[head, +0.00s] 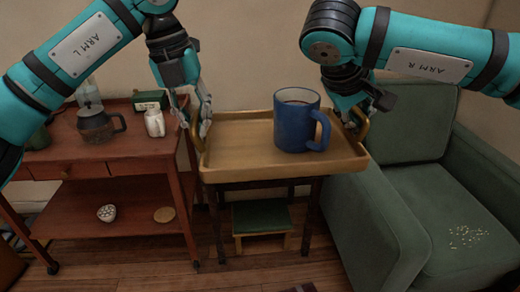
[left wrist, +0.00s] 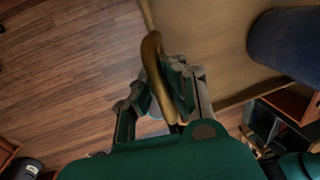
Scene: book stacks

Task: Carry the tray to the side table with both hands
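The wooden tray (head: 235,158), tan with raised rims and a gold handle at each end, sits level above a small dark-legged table (head: 313,205). I cannot tell whether it touches the tabletop. A large blue mug (head: 292,128) stands upright on it, right of the middle. My left gripper (head: 196,112) is at the tray's left handle. In the left wrist view its fingers (left wrist: 162,90) are drawn in on both sides of the gold handle (left wrist: 152,52). My right gripper (head: 356,118) is at the right handle (head: 364,127); its fingers are largely hidden.
A reddish-brown side table (head: 70,162) at the left holds a dark teapot (head: 97,122), a white jar (head: 154,122) and a green box (head: 150,100). A green armchair (head: 390,215) stands close on the right. A low green-topped stool (head: 262,217) is under the tray.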

